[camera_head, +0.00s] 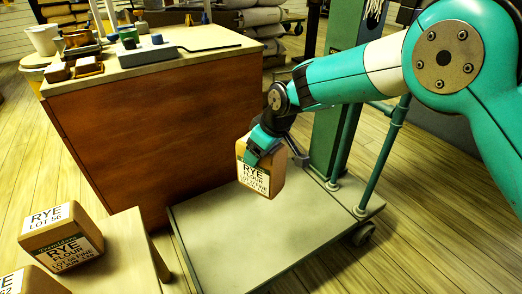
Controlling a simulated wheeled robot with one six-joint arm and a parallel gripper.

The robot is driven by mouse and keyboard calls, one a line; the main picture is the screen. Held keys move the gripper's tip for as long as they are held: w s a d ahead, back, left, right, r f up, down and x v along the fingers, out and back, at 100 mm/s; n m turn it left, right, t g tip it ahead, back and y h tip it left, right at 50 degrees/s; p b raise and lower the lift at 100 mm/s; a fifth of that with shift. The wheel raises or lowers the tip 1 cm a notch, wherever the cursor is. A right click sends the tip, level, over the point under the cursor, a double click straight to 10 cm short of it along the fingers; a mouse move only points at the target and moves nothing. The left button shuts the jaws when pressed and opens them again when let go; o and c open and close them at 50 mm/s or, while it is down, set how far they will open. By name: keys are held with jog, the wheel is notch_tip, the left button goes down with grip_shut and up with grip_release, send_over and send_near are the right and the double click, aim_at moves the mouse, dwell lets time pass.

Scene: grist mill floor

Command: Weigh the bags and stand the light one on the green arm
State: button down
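A tan bag labelled RYE FLOUR (254,180) is at my gripper (272,152), over the far part of the platform scale (250,240). One teal finger lies across the bag's front and a dark finger shows at its right; the gripper looks shut on the bag. The bag leans slightly, and I cannot tell whether its base touches the platform. Another tan bag, labelled RYE LOT 56 (62,238), rests on a pale stand (130,248) at lower left. A third bag (30,282) is cut off by the picture's corner. I cannot make out a separate green arm.
A wooden counter (160,125) stands behind and left of the scale, with small boxes, a green item (128,38) and a dark flat tool (208,46) on top. The scale's green column (330,125) and rails (388,150) rise at its back. Most of the platform is clear.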

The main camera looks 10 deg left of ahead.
jog(key=shift+r+p, duration=2.5)
jog(key=shift+r, duration=0.8)
